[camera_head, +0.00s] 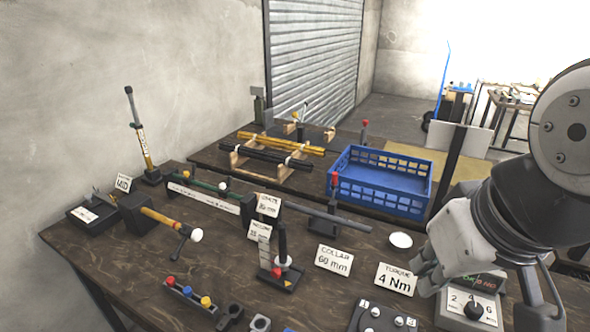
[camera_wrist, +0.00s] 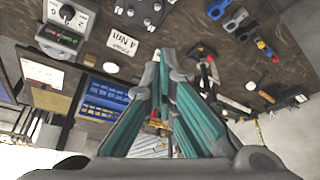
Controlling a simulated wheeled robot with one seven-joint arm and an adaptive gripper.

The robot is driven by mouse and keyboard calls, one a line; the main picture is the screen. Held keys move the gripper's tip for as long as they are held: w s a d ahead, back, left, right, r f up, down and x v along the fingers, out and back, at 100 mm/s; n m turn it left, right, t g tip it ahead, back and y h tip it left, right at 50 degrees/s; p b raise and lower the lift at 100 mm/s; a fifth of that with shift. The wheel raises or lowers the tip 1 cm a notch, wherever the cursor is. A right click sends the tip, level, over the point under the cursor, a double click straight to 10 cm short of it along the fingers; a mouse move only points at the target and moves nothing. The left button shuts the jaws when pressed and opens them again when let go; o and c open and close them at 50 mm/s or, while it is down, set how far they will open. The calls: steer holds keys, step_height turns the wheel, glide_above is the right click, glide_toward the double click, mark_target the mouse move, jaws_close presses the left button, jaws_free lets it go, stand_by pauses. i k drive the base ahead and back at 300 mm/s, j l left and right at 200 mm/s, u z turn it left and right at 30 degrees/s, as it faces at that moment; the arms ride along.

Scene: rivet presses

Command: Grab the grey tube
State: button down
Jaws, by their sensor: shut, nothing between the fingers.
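The grey tube (camera_head: 328,217) lies in the head view across the middle of the front bench, sticking out to the right of a small dark block. My gripper (camera_head: 426,274) is at the right of the head view, above the bench near the torque sign, apart from the tube. In the wrist view the teal-sided fingers of my gripper (camera_wrist: 163,64) come together with nothing held. I cannot make out the tube for sure in the wrist view.
A blue crate (camera_head: 381,182) and wooden racks with black and yellow tubes (camera_head: 280,150) stand behind. The collar sign (camera_head: 334,260), torque sign (camera_head: 396,279), white disc (camera_head: 401,240) and an upright black-handled tool (camera_head: 283,262) stand around the tube. A dial box (camera_head: 470,308) is below my gripper.

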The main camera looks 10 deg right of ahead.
mark_target(301, 208)
steer(key=j+z, duration=0.15)
steer(key=z, duration=0.3)
steer(key=j+z, duration=0.2)
steer(key=z, duration=0.25)
steer(key=j+z, duration=0.2)
steer(key=j, duration=0.4)
steer(key=j+z, duration=0.2)
steer(key=j, duration=0.45)
steer(key=k+j+z, duration=0.2)
steer(key=j, duration=0.4)
steer(key=i+j, duration=0.3)
steer(key=j, duration=0.2)
